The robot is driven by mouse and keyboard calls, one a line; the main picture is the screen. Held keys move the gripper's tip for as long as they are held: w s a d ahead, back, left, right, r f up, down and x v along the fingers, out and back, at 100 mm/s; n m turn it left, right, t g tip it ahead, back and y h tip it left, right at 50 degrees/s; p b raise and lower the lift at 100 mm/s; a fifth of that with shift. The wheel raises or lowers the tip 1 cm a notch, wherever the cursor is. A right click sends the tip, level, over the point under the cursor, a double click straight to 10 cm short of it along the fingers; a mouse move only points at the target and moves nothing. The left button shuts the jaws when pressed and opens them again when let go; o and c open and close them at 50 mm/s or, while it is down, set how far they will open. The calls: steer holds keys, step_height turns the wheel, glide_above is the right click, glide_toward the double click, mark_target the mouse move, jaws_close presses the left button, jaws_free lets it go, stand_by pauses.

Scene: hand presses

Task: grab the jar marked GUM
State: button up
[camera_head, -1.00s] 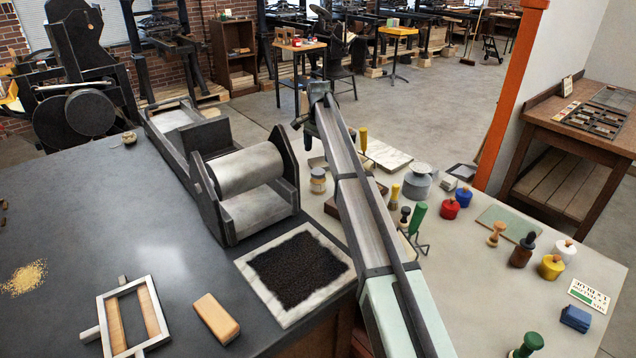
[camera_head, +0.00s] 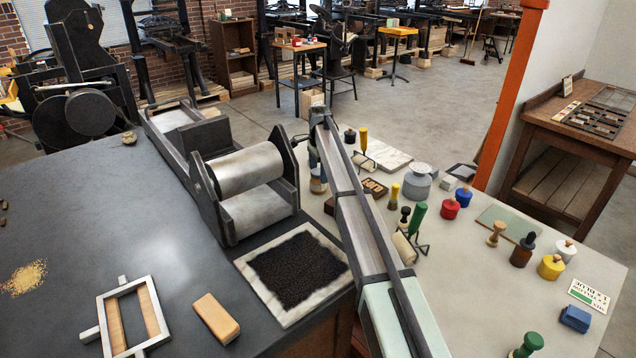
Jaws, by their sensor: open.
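A small pale jar (camera_head: 317,187) stands on the light table just right of the roller press; it is partly hidden now, and no lettering on it can be read. My arm reaches away from the camera across the table. My gripper (camera_head: 315,167) is at its far end, pointing down at the jar's upper part. It is open. The fingers are small and overlap the jar in the picture, so I cannot tell whether they are around it or touching it.
The roller press (camera_head: 245,185) stands close on the left. A wooden type tray (camera_head: 375,187), a brayer (camera_head: 405,246) and a grey pot (camera_head: 417,185) lie right of my arm. Red (camera_head: 450,208), blue (camera_head: 463,197) and yellow (camera_head: 551,267) pots stand farther right.

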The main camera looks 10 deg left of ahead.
mark_target(318, 183)
steer(key=shift+s+a+f, duration=0.1)
steer(key=shift+a+f, duration=0.05)
steer(key=shift+f, duration=2.9)
steer(key=shift+c, duration=0.2)
steer(key=c, duration=1.3)
steer(key=shift+o, duration=0.2)
